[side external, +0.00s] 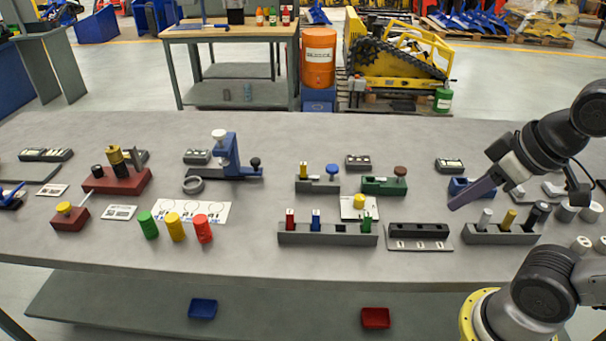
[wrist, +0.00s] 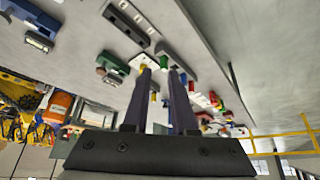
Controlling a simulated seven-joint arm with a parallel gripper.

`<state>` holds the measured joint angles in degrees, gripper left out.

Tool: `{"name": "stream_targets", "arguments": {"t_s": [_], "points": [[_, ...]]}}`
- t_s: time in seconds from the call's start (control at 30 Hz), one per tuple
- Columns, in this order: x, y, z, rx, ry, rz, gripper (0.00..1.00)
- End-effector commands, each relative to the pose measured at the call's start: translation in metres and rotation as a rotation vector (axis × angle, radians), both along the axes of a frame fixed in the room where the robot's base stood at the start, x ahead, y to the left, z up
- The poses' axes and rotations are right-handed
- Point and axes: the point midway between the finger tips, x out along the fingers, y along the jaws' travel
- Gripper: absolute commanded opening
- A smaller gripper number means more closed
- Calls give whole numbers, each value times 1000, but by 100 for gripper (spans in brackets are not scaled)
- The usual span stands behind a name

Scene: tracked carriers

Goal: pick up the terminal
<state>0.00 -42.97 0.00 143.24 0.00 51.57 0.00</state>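No part is labelled as the terminal, so I cannot tell for sure which one it is. A dark grey rack (side external: 328,239) at the front middle of the table holds upright red (side external: 290,219), blue (side external: 316,220) and green (side external: 367,222) pieces, with an empty slot between blue and green. My gripper (side external: 454,206) is above the table, right of this rack, with its fingers tilted down to the left. In the wrist view my gripper (wrist: 160,71) shows two fingers apart with nothing held. A green piece (wrist: 164,62) appears beyond the fingertips.
A dark slotted block (side external: 418,231) on a grey plate lies right of the rack. A grey holder (side external: 499,236) with several cylinders stands below my gripper. Green (side external: 384,186) and blue (side external: 231,160) fixtures stand further back and left. Green, yellow and red cylinders (side external: 175,227) stand front left.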

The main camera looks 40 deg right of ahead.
Motion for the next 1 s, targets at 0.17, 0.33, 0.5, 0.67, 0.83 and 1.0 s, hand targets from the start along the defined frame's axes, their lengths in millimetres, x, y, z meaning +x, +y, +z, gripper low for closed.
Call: {"name": "stream_targets", "arguments": {"t_s": [0.17,0.33,0.5,0.67,0.83,1.0], "points": [[0,0,0,0,0,0,56],[0,0,0,0,0,0,56],[-1,0,-1,-13,6,24,56],[1,0,25,-75,7,142,56],[33,0,75,-143,21,273,56],[84,0,119,-198,68,401,56]]}}
